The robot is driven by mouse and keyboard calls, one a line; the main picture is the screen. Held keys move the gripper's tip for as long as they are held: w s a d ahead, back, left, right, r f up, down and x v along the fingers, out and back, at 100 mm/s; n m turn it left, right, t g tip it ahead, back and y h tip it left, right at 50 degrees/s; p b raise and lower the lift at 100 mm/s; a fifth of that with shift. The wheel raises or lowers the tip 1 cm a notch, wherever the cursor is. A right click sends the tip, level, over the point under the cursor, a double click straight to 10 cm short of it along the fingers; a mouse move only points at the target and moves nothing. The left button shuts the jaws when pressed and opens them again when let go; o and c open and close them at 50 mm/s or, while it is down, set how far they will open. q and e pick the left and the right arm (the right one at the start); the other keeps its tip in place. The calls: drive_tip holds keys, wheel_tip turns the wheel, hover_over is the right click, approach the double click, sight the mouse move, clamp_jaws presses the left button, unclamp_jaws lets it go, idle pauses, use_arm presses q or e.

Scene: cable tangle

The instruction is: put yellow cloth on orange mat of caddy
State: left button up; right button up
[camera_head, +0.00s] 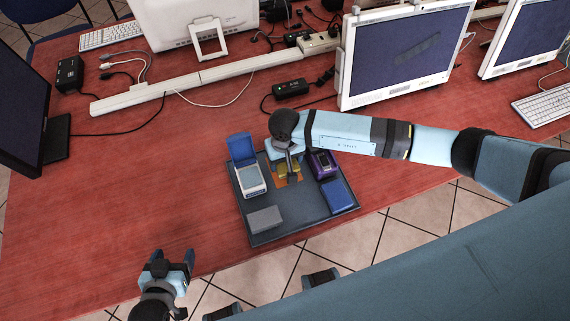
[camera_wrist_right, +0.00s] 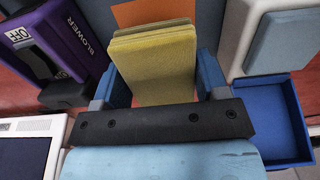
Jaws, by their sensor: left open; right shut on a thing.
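The folded yellow cloth (camera_wrist_right: 153,65) is between the two fingers of my right gripper (camera_wrist_right: 163,85), which is shut on it. In the head view the cloth (camera_head: 282,170) shows in part below my right gripper (camera_head: 289,163), over the caddy. The orange mat (camera_wrist_right: 152,12) shows beyond the cloth's far edge in the right wrist view. In the head view only bits of the orange mat (camera_head: 297,181) show, and I cannot tell whether the cloth touches it. The dark grey caddy tray (camera_head: 298,226) lies on the table. My left gripper (camera_head: 173,259) is open and empty near the table's front edge.
A black adapter (camera_head: 290,88) and cables lie behind. The table left of the caddy is clear.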

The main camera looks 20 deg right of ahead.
sight(285, 167)
use_arm(q)
drive_tip(key=shift+r, duration=0.2)
use_arm(e)
wheel_tip(285, 167, down, 4)
drive_tip(key=shift+r, duration=0.1)
use_arm(q)
drive_tip(key=shift+f, duration=0.2)
use_arm(e)
drive_tip(key=shift+f, duration=0.2)
drive_tip(key=o, duration=0.9)
